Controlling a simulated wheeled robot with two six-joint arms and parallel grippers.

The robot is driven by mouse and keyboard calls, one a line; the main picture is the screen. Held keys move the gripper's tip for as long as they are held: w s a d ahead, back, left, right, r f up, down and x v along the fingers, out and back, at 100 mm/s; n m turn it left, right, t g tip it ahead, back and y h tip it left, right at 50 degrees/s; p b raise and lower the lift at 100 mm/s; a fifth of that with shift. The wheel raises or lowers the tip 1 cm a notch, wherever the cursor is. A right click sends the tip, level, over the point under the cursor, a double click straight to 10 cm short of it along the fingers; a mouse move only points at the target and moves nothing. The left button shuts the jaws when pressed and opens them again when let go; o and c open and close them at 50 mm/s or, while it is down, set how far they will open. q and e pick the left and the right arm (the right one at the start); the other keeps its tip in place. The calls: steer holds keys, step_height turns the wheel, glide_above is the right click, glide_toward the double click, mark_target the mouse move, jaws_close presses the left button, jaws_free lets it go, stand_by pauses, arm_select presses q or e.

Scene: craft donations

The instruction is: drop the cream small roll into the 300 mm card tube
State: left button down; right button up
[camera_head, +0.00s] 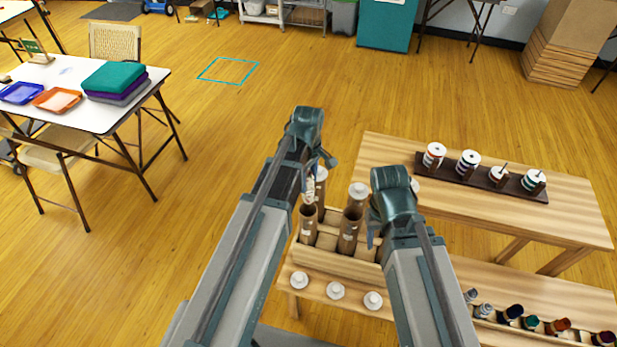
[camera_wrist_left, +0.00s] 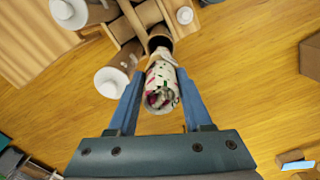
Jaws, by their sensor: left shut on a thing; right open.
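The cream small roll (camera_wrist_left: 162,86), with coloured specks, is held between the two fingers of my left gripper (camera_wrist_left: 158,92). In the head view the left gripper (camera_head: 312,183) is partly hidden by its own arm, and the roll (camera_head: 310,193) shows below it, just above an open brown card tube (camera_head: 308,228). In the left wrist view an open tube (camera_wrist_left: 159,38) lies just beyond the roll's far end. Another open card tube (camera_head: 348,236) stands to the right. I cannot read which is 300 mm. My right gripper (camera_head: 374,228) is open and empty, near the tubes.
The tubes stand in a wooden rack (camera_head: 340,264), some with white caps (camera_head: 358,190). Loose white caps (camera_head: 336,291) lie along the front ledge. A dark spool holder (camera_head: 480,182) stands on the wooden table (camera_head: 560,215). Several small rolls lie in a tray at lower right.

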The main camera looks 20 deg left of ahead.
mark_target(308, 172)
arm_select(q)
steer(key=shift+f+b, duration=3.75)
steer(key=shift+f, duration=0.1)
steer(key=shift+c, duration=1.2)
jaws_free()
steer(key=shift+r, duration=0.1)
step_height(308, 172, up, 14)
steer(key=p, duration=1.4)
steer(key=shift+f, duration=0.2)
